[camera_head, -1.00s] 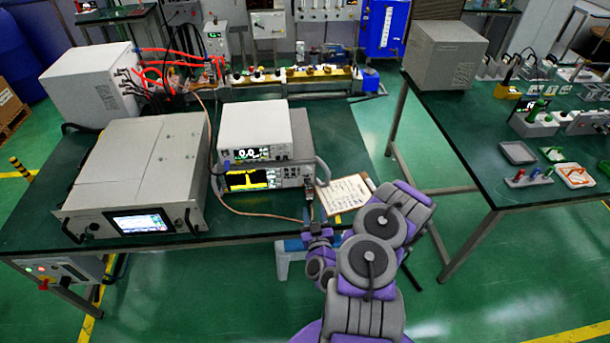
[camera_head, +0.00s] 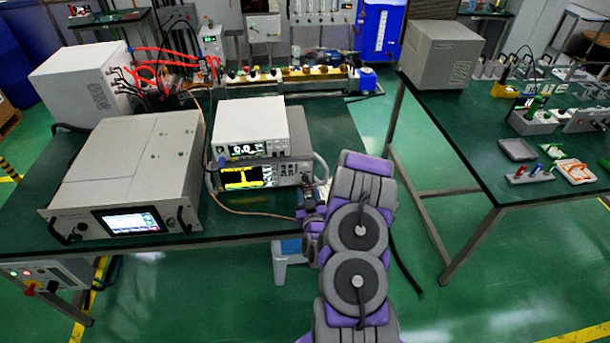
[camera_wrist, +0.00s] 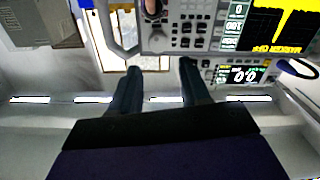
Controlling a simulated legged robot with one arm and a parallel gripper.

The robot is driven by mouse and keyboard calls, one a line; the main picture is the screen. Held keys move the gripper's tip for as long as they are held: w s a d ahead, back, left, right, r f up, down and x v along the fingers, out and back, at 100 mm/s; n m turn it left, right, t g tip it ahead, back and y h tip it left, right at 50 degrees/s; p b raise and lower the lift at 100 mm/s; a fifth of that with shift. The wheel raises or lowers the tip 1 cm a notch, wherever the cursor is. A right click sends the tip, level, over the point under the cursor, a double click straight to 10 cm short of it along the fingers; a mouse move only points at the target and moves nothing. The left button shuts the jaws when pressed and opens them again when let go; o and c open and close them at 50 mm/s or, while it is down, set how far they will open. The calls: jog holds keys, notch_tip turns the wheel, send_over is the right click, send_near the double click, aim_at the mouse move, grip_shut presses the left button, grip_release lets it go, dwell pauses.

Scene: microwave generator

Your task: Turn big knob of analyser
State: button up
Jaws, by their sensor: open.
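The analyser (camera_head: 262,176) is the lower of two stacked instruments on the near table, with a yellow trace on its screen. In the wrist view the picture is upside down, and the analyser's front panel (camera_wrist: 195,35) is at the top. Its big knob (camera_wrist: 154,9) is at the top edge, partly cut off. My gripper (camera_wrist: 158,68) is open and empty, its two dark fingers spread and pointing toward the panel, apart from the knob. In the head view my gripper (camera_head: 309,196) is small and dark at the analyser's right end, mostly hidden by the arm.
A white instrument (camera_head: 250,130) sits on the analyser. A handle (camera_wrist: 113,30) sticks out beside the knob. A large grey unit (camera_head: 130,175) stands left on the table (camera_head: 235,225). A second table (camera_head: 480,150) stands right.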

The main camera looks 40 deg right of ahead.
aim_at(305, 169)
jog(key=x, duration=0.3)
jog(key=b+x, duration=0.1)
jog(key=x, duration=0.2)
jog(key=b+x, duration=0.1)
jog(key=x, duration=0.3)
jog(key=shift+s+d+r, duration=0.1)
jog(key=shift+r, duration=0.15)
jog(key=c, duration=0.8)
